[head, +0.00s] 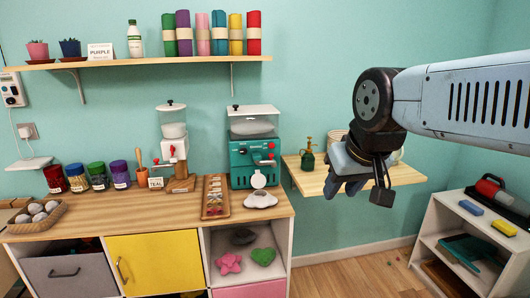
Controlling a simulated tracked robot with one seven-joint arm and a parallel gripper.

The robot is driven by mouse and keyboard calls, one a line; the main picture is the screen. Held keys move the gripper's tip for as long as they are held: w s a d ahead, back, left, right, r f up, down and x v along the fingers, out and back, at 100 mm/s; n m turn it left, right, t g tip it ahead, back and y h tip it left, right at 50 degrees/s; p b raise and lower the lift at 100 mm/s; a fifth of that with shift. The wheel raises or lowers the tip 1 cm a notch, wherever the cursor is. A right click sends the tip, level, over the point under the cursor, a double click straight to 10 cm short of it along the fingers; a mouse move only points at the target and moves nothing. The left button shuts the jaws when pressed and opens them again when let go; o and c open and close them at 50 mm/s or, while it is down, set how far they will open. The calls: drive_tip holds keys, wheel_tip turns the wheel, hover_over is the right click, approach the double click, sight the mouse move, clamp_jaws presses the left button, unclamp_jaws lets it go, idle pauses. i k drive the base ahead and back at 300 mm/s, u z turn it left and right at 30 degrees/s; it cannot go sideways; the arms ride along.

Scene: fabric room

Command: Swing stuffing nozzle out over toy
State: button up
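A teal machine (241,157) with a clear lidded hopper and red knobs stands at the right end of the wooden counter. It looks like the stuffing machine, but I cannot clearly make out its nozzle. A small pale round part (259,180) shows at its front. Just below lies a flat whitish shape (261,200), possibly the toy, on the counter's front right. My gripper (336,187) hangs in the air to the right of the machine, apart from it, in front of the wall shelf. Its fingers point down-left, overlap in this view, and show nothing clearly held.
A white hopper device (173,148) and a wooden tray (215,197) stand left of the machine. A wall shelf (400,174) with a green spray bottle (307,153) is behind my gripper.

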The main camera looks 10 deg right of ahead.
sight(271, 161)
drive_tip(key=u, duration=0.05)
drive_tip(key=i, duration=1)
drive_tip(key=z, duration=0.05)
